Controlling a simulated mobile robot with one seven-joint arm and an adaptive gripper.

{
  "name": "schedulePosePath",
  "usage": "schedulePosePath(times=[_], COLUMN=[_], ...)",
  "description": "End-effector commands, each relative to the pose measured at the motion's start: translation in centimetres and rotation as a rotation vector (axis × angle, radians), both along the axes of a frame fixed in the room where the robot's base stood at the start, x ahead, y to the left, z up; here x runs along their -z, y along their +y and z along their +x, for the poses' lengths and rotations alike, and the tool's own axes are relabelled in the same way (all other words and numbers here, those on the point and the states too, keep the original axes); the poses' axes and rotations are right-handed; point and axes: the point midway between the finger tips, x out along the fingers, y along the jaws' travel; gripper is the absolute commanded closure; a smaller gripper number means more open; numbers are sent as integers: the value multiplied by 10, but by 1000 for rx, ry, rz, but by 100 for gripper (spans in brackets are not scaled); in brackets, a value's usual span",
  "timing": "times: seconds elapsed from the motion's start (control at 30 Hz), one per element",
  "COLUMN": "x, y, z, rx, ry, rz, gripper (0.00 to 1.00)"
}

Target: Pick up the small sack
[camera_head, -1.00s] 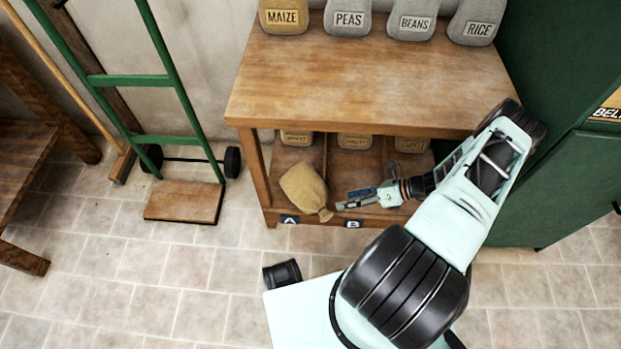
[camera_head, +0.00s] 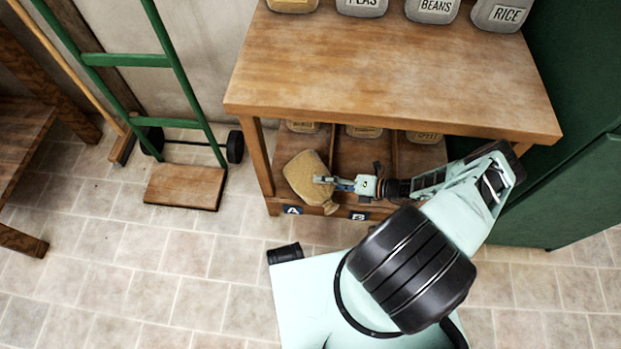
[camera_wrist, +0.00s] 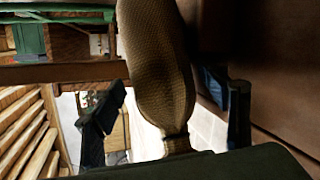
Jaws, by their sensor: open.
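The small sack (camera_head: 306,176) is tan burlap with a tied neck. It leans in the left compartment of the lower shelf, above label A, with its neck toward the front edge. My gripper (camera_head: 322,180) is open at the right side of the sack in the head view. In the wrist view the sack (camera_wrist: 160,70) hangs down through the middle of the picture, its tied neck near the bottom. The open fingers (camera_wrist: 170,115) stand on either side of it, with a gap visible on the left. Contact cannot be told.
The wooden bench top (camera_head: 380,85) overhangs the shelf compartments and bears several labelled sacks at the back. Other sacks (camera_head: 363,131) stand deeper in the lower shelf. A divider is near my arm. A green hand truck (camera_head: 185,185) stands left; a green cabinet (camera_head: 570,190) stands right.

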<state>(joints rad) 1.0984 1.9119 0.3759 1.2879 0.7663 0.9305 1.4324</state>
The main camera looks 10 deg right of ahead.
Motion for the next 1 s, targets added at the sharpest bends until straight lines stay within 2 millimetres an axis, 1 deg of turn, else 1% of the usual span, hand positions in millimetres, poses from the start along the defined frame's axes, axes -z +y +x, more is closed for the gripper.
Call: schedulePosePath(times=[0.2, 0.3, 0.4, 0.57, 1.0], x=[14, 17, 18, 18, 17], y=[26, 37, 40, 40, 40], z=[10, 17, 19, 19, 19], rx=[-2, -2, -2, -2, -2], ry=[1, -1, -1, -1, -1], rz=[3, 1, -1, -1, -1], gripper=[32, 32, 32, 32, 81])
